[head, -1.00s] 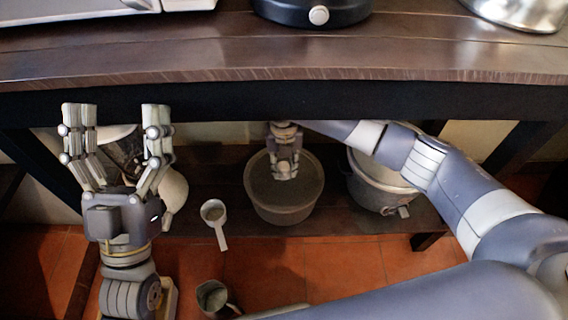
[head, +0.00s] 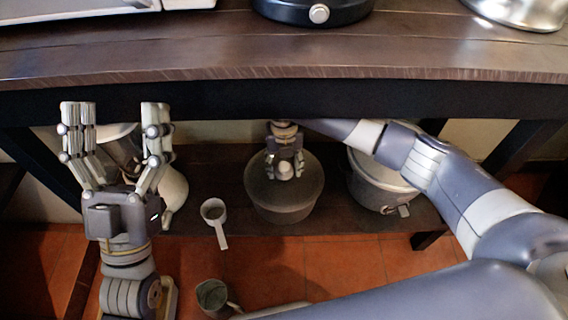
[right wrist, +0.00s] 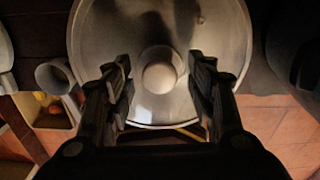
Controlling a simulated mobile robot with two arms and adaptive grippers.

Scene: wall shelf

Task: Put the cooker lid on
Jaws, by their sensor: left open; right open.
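A round grey lid (head: 268,193) lies over a round pot (head: 285,216) on the low shelf under the table. In the right wrist view the lid (right wrist: 112,38) is a shiny disc with a pale round knob (right wrist: 160,78). My right gripper (head: 285,170) is just above it, open, with its fingers on either side of the knob and a visible gap to each. My left gripper (head: 117,112) is open and empty, fingers up, in front of the table at the left. Whether the lid sits fully level on the rim is hard to tell.
A lighter pot (head: 380,185) with a front latch stands to the right on the shelf (head: 330,222). A white ladle-like cup (head: 213,212) is to the left. A grey jug (head: 212,296) is lower down. The dark table edge (head: 290,75) overhangs my right gripper.

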